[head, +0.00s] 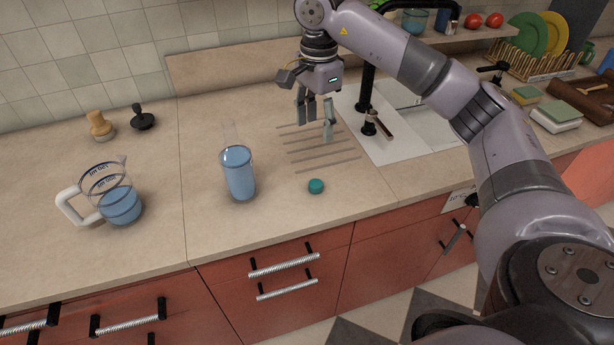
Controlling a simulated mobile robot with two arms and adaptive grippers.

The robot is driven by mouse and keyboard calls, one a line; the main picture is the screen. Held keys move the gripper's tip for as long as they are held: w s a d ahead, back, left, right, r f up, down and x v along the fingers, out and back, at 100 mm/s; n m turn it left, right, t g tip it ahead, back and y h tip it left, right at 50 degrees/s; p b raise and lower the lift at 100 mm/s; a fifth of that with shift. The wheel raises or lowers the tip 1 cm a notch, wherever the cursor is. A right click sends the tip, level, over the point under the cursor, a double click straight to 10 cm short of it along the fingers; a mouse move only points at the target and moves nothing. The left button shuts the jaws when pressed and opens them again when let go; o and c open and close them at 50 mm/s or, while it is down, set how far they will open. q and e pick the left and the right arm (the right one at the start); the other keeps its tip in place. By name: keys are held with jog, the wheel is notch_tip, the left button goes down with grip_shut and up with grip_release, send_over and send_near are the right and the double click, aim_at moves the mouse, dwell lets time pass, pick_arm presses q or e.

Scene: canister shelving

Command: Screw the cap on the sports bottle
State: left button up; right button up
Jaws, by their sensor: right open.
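The sports bottle (239,175) stands upright on the counter left of centre, clear and filled with blue liquid, with no cap on its top. A small teal cap (316,186) lies on the counter to the right of the bottle, near the front edge. My right gripper (316,132) hangs above the counter behind the cap, fingers pointing down, open and empty. It is apart from both the cap and the bottle. My left gripper is out of view.
A measuring jug (120,205) with blue liquid stands at the left. A wooden object (99,127) and a black tamper (142,118) stand at the back left. The sink (425,125) and black tap (367,88) are at the right. Counter around the cap is clear.

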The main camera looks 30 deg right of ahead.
jog(key=p, duration=0.4)
send_over(316, 184)
notch_tip(316, 184, down, 12)
jog(key=shift+r, duration=0.25)
jog(key=shift+f, duration=0.25)
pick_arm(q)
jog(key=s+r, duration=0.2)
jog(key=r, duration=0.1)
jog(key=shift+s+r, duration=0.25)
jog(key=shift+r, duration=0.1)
